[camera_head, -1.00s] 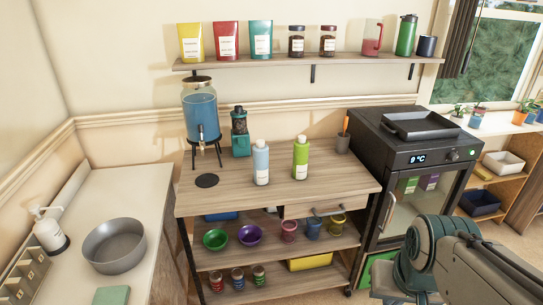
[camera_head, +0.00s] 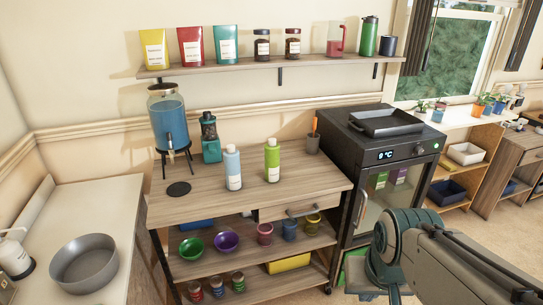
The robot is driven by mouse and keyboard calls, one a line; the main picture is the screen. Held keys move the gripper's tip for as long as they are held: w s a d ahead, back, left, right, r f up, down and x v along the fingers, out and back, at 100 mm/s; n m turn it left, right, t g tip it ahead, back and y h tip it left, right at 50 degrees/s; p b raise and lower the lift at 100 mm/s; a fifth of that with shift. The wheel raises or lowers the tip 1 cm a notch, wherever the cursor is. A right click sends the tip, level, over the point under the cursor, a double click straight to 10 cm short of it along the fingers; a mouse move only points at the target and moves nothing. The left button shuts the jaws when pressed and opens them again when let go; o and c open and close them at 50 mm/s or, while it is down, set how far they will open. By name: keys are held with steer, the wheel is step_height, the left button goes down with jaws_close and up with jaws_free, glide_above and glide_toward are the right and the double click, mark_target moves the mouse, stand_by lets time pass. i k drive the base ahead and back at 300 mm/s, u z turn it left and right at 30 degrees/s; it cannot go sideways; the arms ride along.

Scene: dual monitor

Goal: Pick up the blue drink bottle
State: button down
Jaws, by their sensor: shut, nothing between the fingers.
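The blue drink bottle (camera_head: 232,169) stands upright on the wooden cart top (camera_head: 205,206), left of the middle of the view. It has a pale cap and a white label. A green bottle (camera_head: 272,162) stands upright just to its right, with a small gap between them. My arm (camera_head: 408,250) shows at the lower right, well apart from the bottle. My gripper's fingers cannot be made out in this view.
A blue drink dispenser (camera_head: 170,125) and a teal blender-like item (camera_head: 210,140) stand behind the bottle. A dark round pad (camera_head: 178,189) lies to its left. A pen cup (camera_head: 312,144) and black oven (camera_head: 395,155) are right. The cart top's front is clear.

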mark_target(232, 157)
steer(key=u, duration=0.35)
steer(key=i, duration=0.5)
steer(key=u, duration=0.65)
steer(key=i, duration=1.25)
steer(key=z, duration=0.3)
